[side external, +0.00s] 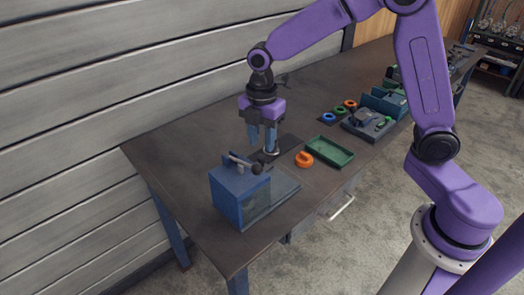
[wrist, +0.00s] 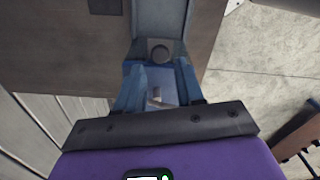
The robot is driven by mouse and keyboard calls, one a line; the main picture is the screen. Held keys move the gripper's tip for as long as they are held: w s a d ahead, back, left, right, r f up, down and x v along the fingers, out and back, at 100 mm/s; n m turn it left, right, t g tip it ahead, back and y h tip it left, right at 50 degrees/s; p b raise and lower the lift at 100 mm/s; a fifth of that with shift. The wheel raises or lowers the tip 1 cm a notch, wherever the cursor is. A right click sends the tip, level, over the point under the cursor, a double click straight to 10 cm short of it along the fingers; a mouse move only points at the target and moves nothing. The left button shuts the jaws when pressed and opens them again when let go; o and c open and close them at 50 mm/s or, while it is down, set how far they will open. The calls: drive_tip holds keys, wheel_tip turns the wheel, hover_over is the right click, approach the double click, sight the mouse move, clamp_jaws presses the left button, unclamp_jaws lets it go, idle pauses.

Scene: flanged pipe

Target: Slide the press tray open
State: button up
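In the wrist view, my gripper (wrist: 159,75) is open, with a round grey knob (wrist: 158,52) just beyond the fingertips on a blue-grey part. A small metal piece (side external: 271,151) stands by one fingertip.
An orange ring (side external: 304,159) and a green tray (side external: 331,152) lie to the right of my gripper. Several coloured rings (side external: 339,111) and a blue-grey fixture (side external: 369,122) stand farther back.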

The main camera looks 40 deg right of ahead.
sight(262, 156)
drive_tip(key=shift+f, duration=2.2)
clamp_jaws()
drive_tip(key=d, duration=1.1)
unclamp_jaws()
